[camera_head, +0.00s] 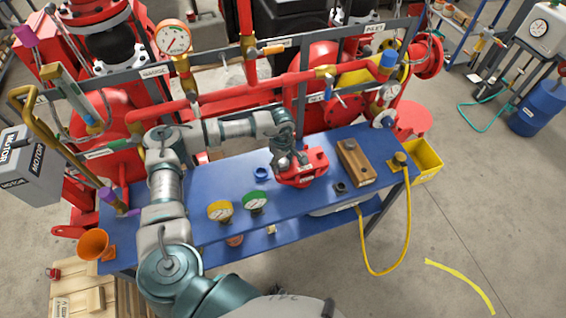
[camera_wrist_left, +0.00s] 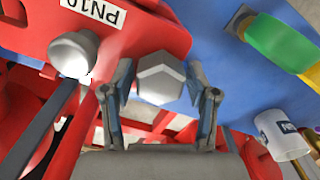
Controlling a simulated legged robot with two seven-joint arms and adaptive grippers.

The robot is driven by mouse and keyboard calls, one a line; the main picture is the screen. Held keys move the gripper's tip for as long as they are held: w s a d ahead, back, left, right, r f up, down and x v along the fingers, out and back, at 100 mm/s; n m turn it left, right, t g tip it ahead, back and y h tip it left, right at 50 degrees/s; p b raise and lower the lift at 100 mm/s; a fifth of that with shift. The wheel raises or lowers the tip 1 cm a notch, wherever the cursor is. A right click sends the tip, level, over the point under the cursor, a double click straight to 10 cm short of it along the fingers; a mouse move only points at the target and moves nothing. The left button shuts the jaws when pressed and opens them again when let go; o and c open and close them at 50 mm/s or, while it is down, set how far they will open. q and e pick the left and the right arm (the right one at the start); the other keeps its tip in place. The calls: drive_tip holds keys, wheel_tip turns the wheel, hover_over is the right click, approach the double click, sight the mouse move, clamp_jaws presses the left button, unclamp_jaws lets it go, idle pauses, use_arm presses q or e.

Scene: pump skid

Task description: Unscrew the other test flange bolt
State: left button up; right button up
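The red test flange (camera_head: 313,166) sits on the blue bench. My left gripper (camera_head: 290,160) reaches down to its left part from above. In the left wrist view, a grey hex bolt head (camera_wrist_left: 160,78) stands between the two fingertips of the left gripper (camera_wrist_left: 160,85). The fingers are apart, one on each side of the head, with narrow gaps showing. A second grey bolt (camera_wrist_left: 73,53) is in the red flange (camera_wrist_left: 130,30) to the left, beside a white PN10 label. The bolts are too small to tell in the head view. My right gripper is not in view.
The blue bench (camera_head: 305,206) also holds a yellow gauge (camera_head: 220,211), a green gauge (camera_head: 255,200), a blue ring (camera_head: 261,173), a wooden block (camera_head: 356,162) and an orange cup (camera_head: 93,243). Red pipes (camera_head: 240,92) run behind. A yellow bin (camera_head: 425,157) is at the right end.

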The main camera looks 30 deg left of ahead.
use_arm(q)
drive_tip(key=shift+a+f, duration=0.1)
drive_tip(key=shift+a, duration=0.1)
drive_tip(key=c, duration=0.7)
drive_tip(key=o, duration=0.5)
drive_tip(key=shift+d, duration=0.2)
drive_tip(key=c, duration=0.4)
drive_tip(key=shift+d, duration=0.15)
drive_tip(key=shift+c, duration=0.4)
drive_tip(key=shift+d+n, duration=0.1)
drive_tip(key=shift+n, duration=1)
drive_tip(key=n, duration=0.4)
drive_tip(key=shift+s, duration=0.15)
drive_tip(key=n, duration=0.3)
drive_tip(key=shift+n, duration=0.3)
drive_tip(key=n+p, duration=0.1)
drive_tip(key=n, duration=0.2)
drive_tip(key=shift+n, duration=1)
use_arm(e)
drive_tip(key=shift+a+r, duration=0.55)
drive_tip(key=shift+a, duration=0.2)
